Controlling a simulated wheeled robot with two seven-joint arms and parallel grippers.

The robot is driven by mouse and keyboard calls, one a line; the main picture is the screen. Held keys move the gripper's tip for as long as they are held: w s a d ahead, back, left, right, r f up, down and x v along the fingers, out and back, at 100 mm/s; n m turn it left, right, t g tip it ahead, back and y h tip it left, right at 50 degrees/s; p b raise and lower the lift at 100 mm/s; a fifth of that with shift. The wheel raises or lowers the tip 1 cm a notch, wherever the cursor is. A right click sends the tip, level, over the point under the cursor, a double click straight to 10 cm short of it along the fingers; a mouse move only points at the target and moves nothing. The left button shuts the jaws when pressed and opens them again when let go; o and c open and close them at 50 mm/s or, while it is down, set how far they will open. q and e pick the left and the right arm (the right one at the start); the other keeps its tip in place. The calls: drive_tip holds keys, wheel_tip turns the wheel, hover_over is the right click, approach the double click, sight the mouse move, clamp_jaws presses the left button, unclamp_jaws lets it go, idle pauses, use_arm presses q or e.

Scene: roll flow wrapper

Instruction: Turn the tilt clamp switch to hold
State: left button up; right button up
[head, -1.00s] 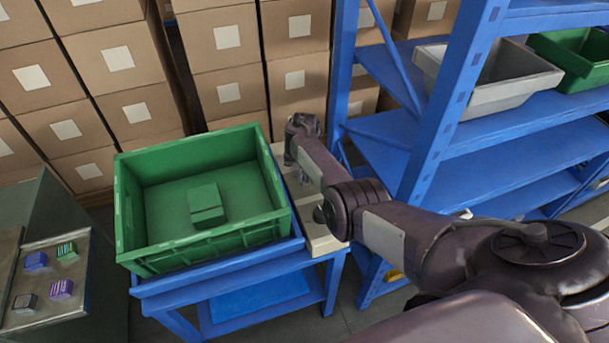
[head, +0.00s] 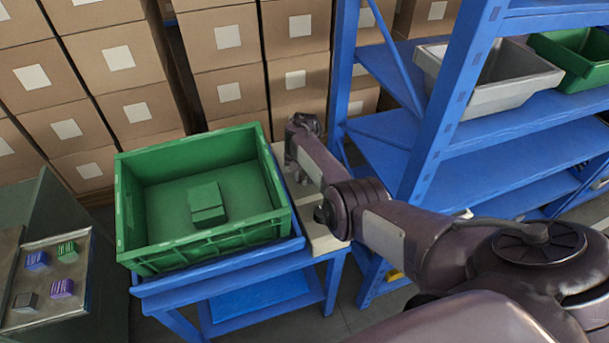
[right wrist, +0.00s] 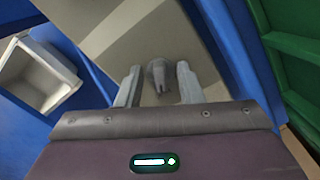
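The tilt clamp switch (right wrist: 159,78) shows in the right wrist view as a grey knob standing on a beige panel (right wrist: 135,28). My right gripper (right wrist: 158,88) is open, with one finger on each side of the knob and visible gaps between. In the head view my right gripper (head: 293,160) is low over the beige panel (head: 322,240) beside the green crate, and my wrist hides most of it. The switch's markings and the hold position cannot be read. My left gripper is in neither view.
A green crate (head: 205,242) with a green block (head: 206,200) sits on a blue stand (head: 230,268), close left of my right arm. A blue shelf rack (head: 390,150) with a grey bin (head: 490,100) stands close right. Stacked cartons (head: 225,45) fill the back.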

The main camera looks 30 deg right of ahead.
sight(304, 178)
drive_tip(key=shift+r, duration=0.15)
drive_tip(key=shift+r, duration=0.35)
wheel_tip(304, 178, up, 7)
drive_tip(key=shift+f+p, duration=0.1)
drive_tip(key=shift+p, duration=0.55)
